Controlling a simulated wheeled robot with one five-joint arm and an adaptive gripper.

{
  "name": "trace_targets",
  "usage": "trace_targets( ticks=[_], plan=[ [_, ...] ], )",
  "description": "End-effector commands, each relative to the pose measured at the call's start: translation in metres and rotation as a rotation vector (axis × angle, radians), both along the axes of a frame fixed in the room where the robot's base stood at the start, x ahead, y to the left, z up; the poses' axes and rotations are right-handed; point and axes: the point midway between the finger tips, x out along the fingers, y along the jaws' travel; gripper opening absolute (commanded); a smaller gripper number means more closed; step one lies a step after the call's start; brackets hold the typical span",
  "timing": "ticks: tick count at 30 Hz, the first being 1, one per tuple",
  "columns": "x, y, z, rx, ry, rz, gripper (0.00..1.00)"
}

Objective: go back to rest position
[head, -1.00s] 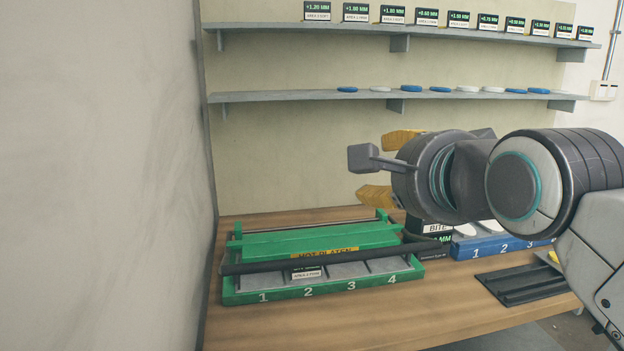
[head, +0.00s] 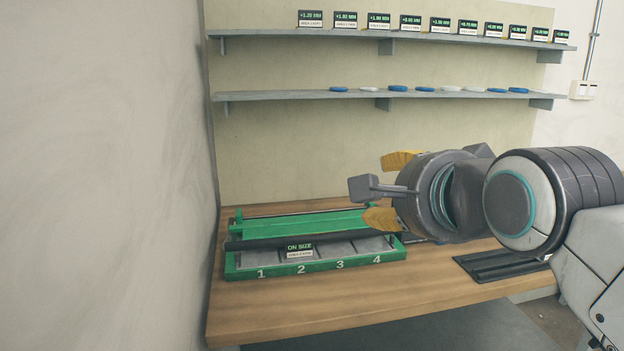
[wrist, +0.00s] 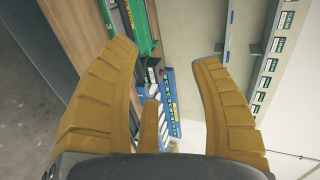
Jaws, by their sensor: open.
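My gripper (head: 388,190) is open and empty, with its yellow fingers spread, right of centre in the head view. It appears above the right end of the green fixture (head: 250,273). The wrist view shows the spread fingers of my gripper (wrist: 165,58) with nothing between them. The rest position itself is not marked in these frames.
The green fixture, numbered 1 to 4, sits on the wooden bench (head: 330,310) with an "ON SIZE" card (head: 299,248). A black ridged mat (head: 500,264) lies at right. The wrist view shows a blue tray (wrist: 171,92). Two wall shelves (head: 290,97) hold pads and cards.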

Motion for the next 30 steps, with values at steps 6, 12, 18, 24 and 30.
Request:
trace_targets(
  ticks=[6,12,18,24,30],
  plan=[
    [-0.008,-0.008,-0.018,-0.141,0.063,0.041,0.58],
    [-0.022,-0.019,-0.047,-0.331,0.156,0.119,0.58],
    [-0.056,-0.037,-0.089,-0.602,0.312,0.293,0.58],
    [-0.11,-0.054,-0.136,-0.861,0.477,0.57,0.58],
    [-0.154,-0.062,-0.165,-0.997,0.57,0.804,0.58]
  ],
)
